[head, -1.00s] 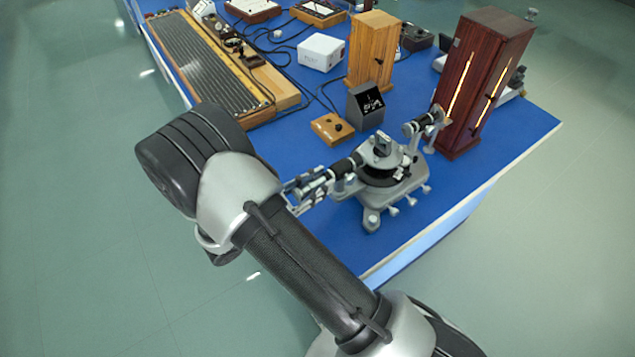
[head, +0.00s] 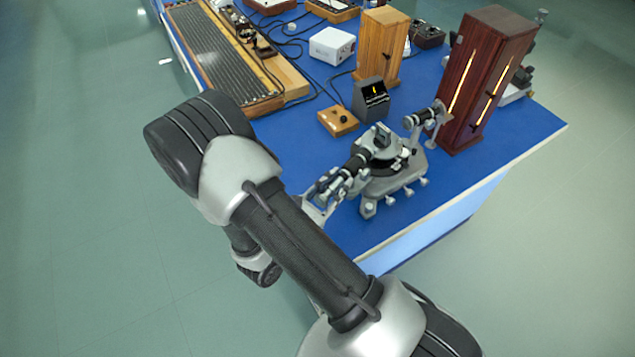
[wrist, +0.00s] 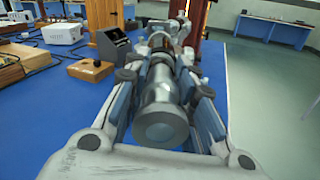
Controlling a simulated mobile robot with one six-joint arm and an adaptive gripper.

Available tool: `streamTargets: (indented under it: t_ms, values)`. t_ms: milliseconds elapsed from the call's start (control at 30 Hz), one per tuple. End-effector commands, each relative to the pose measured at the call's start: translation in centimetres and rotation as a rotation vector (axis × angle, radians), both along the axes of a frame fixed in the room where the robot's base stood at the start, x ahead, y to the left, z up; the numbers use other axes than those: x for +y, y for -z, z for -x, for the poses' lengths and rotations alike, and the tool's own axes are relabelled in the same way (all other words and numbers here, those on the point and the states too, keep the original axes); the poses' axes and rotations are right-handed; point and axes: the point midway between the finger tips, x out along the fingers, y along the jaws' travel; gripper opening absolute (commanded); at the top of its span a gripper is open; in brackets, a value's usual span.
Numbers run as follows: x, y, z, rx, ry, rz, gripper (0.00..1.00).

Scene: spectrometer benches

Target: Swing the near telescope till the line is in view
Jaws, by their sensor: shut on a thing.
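The grey spectrometer (head: 395,178) stands on the blue bench near its front edge. Its near telescope (head: 357,161) points toward the lower left, and its round end (wrist: 163,122) faces the camera in the wrist view. My gripper (head: 328,188) is shut on the telescope, with a finger on each side of the barrel. The small dark display (head: 371,98) behind the spectrometer shows a short yellow upright line on its screen. The far tube (head: 425,116) points at the dark red lamp housing (head: 484,75), which has glowing slits.
A wooden knob box (head: 338,121) sits left of the display. A light wooden cabinet (head: 379,48) and a white box (head: 332,45) stand behind. A long grating-like board (head: 215,58) lies at the left. The bench's right edge is close to the spectrometer.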

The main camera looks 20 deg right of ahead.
Motion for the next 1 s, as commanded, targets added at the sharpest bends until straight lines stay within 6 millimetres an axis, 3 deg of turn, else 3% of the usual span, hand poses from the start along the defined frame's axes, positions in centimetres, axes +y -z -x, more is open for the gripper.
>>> streamTargets:
  t_ms: [300,333,567,1000]
  values:
    - [-0.22,0.10,0.17,0.001,-0.003,-0.002,0.00]
    - [-0.21,0.10,0.17,0.001,-0.003,-0.002,0.24]
    - [-0.20,0.08,0.15,0.001,-0.003,-0.002,0.40]
    - [0.66,0.05,0.47,0.001,-0.008,-0.001,0.41]
